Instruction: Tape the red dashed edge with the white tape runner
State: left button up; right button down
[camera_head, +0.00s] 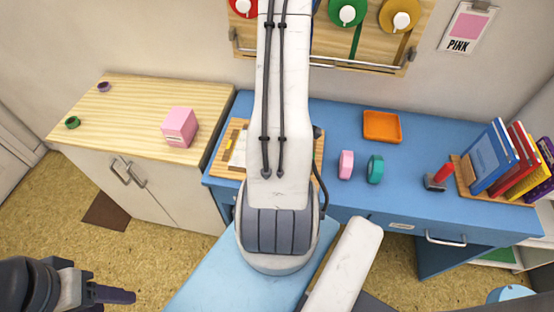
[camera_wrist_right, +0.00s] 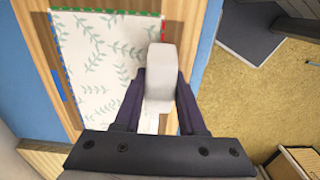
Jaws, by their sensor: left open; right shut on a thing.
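A white sheet with green leaf sprigs (camera_wrist_right: 95,65) lies on a wooden board (camera_wrist_right: 40,45) in the right wrist view. Green marks run along its top edge and a red mark (camera_wrist_right: 162,29) shows at its upper right edge. My right gripper (camera_wrist_right: 161,85) is shut on the white tape runner (camera_wrist_right: 160,66), which is over the sheet's right edge and hides part of it. I cannot tell whether the runner touches the sheet. In the head view my right arm hides that gripper and much of the board (camera_head: 222,160). My left gripper (camera_head: 118,295) is open at lower left.
A pink block (camera_head: 179,127) stands on the wooden cabinet (camera_head: 100,95) at left. On the blue desk (camera_head: 340,120) are an orange tray (camera_head: 382,126), a pink roll (camera_head: 346,164), a teal roll (camera_head: 375,169), a red-handled stamp (camera_head: 440,177) and several books (camera_head: 495,158).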

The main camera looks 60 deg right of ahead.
jog(key=shift+s+d, duration=0.45)
jog(key=shift+s, duration=0.7)
jog(key=shift+s+d, duration=0.5)
jog(key=shift+s, duration=0.6)
jog(key=shift+s+d, duration=0.45)
jog(key=shift+s, duration=0.7)
notch_tip(320, 180, up, 7)
jog(key=p, duration=0.6)
jog(key=shift+p, duration=0.35)
jog(key=shift+w, duration=0.15)
